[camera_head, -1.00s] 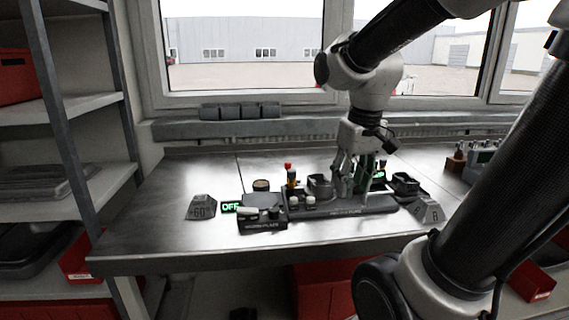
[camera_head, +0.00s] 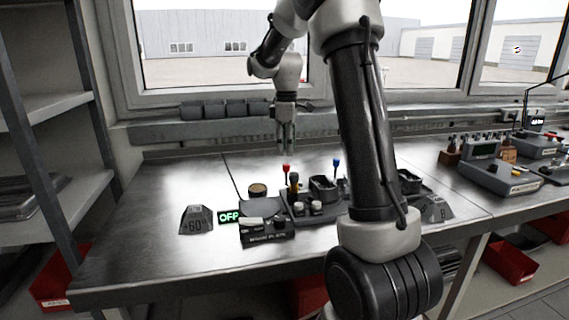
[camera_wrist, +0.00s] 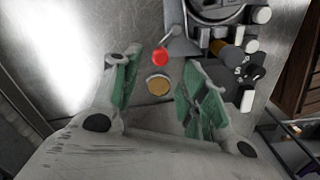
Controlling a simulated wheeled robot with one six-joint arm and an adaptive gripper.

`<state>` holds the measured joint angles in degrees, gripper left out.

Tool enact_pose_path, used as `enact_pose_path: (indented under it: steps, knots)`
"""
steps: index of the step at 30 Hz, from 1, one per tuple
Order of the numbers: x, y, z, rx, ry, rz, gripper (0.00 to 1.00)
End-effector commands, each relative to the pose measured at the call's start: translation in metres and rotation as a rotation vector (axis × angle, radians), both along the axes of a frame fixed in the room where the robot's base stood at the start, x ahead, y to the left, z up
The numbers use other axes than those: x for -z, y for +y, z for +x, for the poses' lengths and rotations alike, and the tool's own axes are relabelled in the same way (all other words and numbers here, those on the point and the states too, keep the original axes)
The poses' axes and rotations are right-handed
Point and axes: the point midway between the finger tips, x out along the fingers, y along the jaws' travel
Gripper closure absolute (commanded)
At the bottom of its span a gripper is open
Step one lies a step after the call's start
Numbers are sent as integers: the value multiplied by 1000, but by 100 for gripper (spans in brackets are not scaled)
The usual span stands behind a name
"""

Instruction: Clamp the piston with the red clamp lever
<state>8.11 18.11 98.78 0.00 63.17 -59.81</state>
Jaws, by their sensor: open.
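The red clamp lever (camera_head: 286,168) stands upright at the left end of the dark fixture (camera_head: 324,187), its red ball knob on top. In the wrist view the red knob (camera_wrist: 159,57) lies between the far ends of the two fingers, with its metal arm running up from it. My gripper (camera_head: 286,147) is open and empty, pointing down above and close to the red knob; touching cannot be told. A round ring-shaped part (camera_wrist: 214,8) shows at the top of the wrist view. I cannot make out the piston for certain.
A blue-knobbed lever (camera_head: 336,162) stands right of the red one. A black and orange post (camera_head: 294,183) is close by. A round tin (camera_head: 258,190), a green "OFF" display (camera_head: 229,216) and a knobbed box (camera_head: 267,231) lie left and in front. My arm hides the fixture's right part.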

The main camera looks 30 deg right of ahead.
Motion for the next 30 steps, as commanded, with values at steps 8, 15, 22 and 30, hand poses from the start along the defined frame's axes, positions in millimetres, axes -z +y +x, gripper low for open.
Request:
enact_pose_path:
  steps: [8,15,22,30]
  knots:
    - [47,0,0,3,1,0,57]
    - [63,0,-1,4,0,0,57]
    - [63,0,0,4,-1,-1,60]
    - [63,0,0,4,-1,0,100]
